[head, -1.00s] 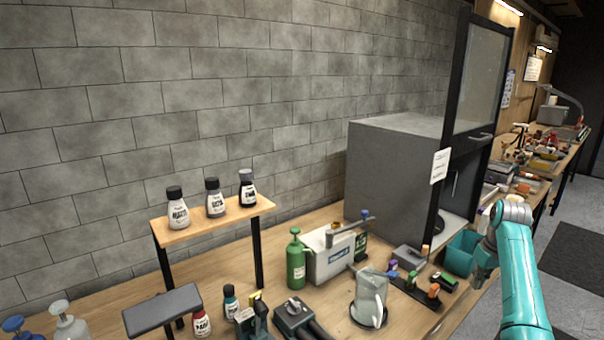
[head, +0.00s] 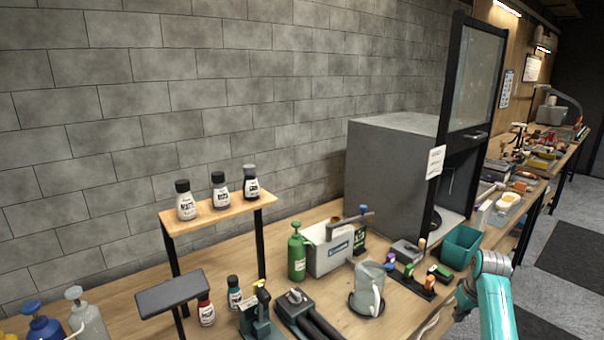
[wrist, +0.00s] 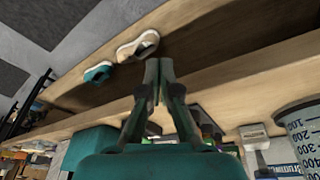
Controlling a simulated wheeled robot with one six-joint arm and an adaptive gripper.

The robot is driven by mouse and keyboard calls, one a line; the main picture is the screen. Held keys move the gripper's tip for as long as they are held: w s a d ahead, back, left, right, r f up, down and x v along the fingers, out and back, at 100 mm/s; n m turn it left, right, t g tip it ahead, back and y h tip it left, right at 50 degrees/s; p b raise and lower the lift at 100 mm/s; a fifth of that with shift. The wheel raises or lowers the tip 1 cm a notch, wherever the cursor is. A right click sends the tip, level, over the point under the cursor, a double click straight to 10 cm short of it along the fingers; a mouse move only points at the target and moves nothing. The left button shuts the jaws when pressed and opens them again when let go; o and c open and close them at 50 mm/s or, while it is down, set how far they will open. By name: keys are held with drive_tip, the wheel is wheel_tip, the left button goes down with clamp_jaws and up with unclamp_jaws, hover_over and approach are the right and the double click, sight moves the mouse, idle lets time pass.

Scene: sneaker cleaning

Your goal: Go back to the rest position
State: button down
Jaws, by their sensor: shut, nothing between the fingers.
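My gripper (wrist: 158,80) shows in the wrist view with its two dark fingers together and nothing between them. The fingers point toward the bench edge. My teal and grey arm (head: 493,305) is at the lower right of the head view, beside the bench's front edge. The fingertips cannot be made out clearly there. A white and tan sneaker (wrist: 137,46) and a teal sneaker (wrist: 98,72) sit on a wooden surface beyond the fingers in the wrist view.
A teal bin (head: 461,246) stands near the bench edge, close to my arm. A grey cabinet (head: 390,175) is behind. Floor (head: 575,222) shows clear at right.

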drive_tip(key=s+a+f+t, duration=0.1)
drive_tip(key=s+a+f, duration=0.4)
drive_tip(key=f, duration=0.5)
drive_tip(key=s+a+f+t, duration=0.2)
drive_tip(key=s+a+f, duration=0.35)
drive_tip(key=f, duration=0.35)
drive_tip(key=s+a+f+t, duration=0.1)
drive_tip(key=s+a+f, duration=0.15)
drive_tip(key=s, duration=0.35)
drive_tip(key=s+a+f+m+t+h, duration=0.1)
drive_tip(key=s+a+f, duration=0.15)
drive_tip(key=s, duration=0.35)
drive_tip(key=s+a+f+t, duration=0.1)
drive_tip(key=s+a+f, duration=0.15)
drive_tip(key=s, duration=0.35)
drive_tip(key=s+a+r+t, duration=0.1)
drive_tip(key=s+a+r, duration=0.1)
drive_tip(key=s, duration=0.3)
drive_tip(key=s+a+r, duration=0.2)
drive_tip(key=s, duration=0.4)
drive_tip(key=s+a+r+t, duration=0.2)
drive_tip(key=s+r, duration=0.9)
drive_tip(key=r, duration=0.1)
drive_tip(key=s+a+r+t+y, duration=0.1)
drive_tip(key=s+a+r+t, duration=0.1)
drive_tip(key=s+r, duration=0.9)
wheel_tip(320, 180, up, 2)
drive_tip(key=shift+a+r+t, duration=0.1)
drive_tip(key=shift+a+t, duration=0.25)
drive_tip(key=shift+t, duration=0.15)
